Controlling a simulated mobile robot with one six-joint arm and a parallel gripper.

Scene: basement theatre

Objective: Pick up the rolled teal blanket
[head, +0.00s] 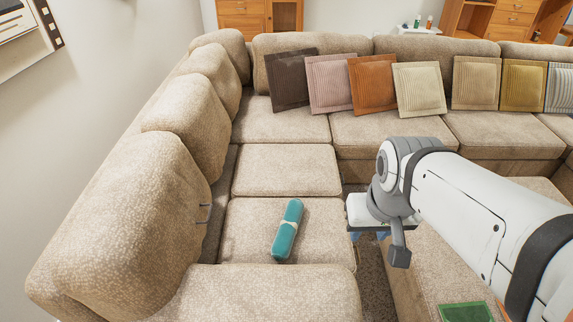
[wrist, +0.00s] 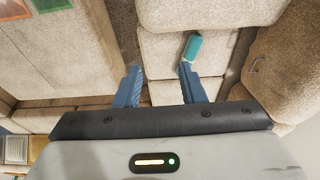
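The rolled teal blanket (head: 287,232) lies on a beige seat cushion of the sectional sofa, with a pale band around its middle. It also shows in the wrist view (wrist: 192,48), just beyond the tip of the right-hand finger and apart from it. My gripper (wrist: 158,72) is open, its two blue fingers spread with nothing between them. In the head view my arm reaches in from the right, and the gripper is mostly hidden behind the wrist, right of the blanket.
The sofa (head: 288,170) has tall back cushions on the left. Several throw pillows (head: 374,84) lean along its far side. A green flat item (head: 466,312) lies at the lower right. The seat around the blanket is clear.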

